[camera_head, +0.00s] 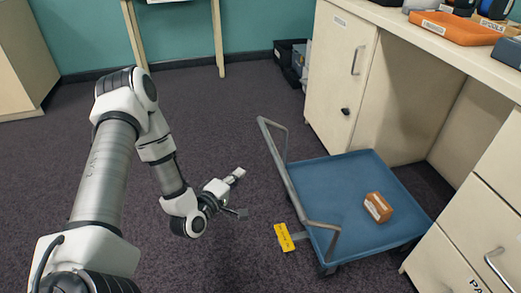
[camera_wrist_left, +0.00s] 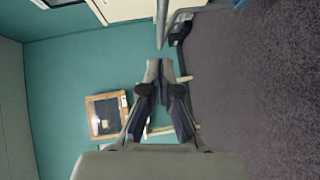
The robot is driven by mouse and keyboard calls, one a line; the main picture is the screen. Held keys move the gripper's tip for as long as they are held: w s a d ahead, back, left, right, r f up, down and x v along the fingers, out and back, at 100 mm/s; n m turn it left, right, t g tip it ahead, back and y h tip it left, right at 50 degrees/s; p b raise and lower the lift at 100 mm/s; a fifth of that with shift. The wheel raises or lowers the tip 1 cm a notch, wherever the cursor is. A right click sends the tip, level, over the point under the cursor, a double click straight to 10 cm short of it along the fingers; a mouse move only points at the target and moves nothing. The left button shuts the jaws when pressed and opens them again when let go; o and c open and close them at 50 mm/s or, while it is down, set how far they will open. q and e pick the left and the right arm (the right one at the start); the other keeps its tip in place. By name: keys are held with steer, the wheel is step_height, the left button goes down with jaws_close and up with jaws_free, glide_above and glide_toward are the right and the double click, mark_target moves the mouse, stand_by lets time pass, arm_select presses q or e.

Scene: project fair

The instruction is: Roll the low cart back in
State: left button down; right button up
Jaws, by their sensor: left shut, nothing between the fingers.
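The low cart (camera_head: 340,185) has a blue flat deck and stands on the carpet in front of the counter's open bay, its far right part reaching toward the bay. Its grey tubular push handle (camera_head: 292,192) rises along the left end. A small orange-brown box (camera_head: 378,207) with a white label sits on the deck. A yellow tag (camera_head: 284,238) juts out low at the cart's near left end. My left gripper (camera_head: 236,175) is shut and empty, left of the handle and apart from it. Its fingers lie close together in the left wrist view (camera_wrist_left: 160,78). My right gripper is not in view.
A cream cabinet (camera_head: 340,75) stands behind the cart, and a drawer unit (camera_head: 470,235) stands at its right, close to the deck's corner. Dark crates (camera_head: 290,58) sit by the teal wall. The carpet (camera_head: 200,110) to the left is mostly clear.

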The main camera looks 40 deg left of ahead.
arm_select(q)
steer(key=w+d+f+b, duration=0.2)
steer(key=w+b, duration=0.2)
steer(key=w, duration=0.8)
steer(key=shift+w+f, duration=0.15)
steer(key=shift+f, duration=0.05)
steer(key=shift+w+b, duration=0.1)
steer(key=shift+b, duration=0.2)
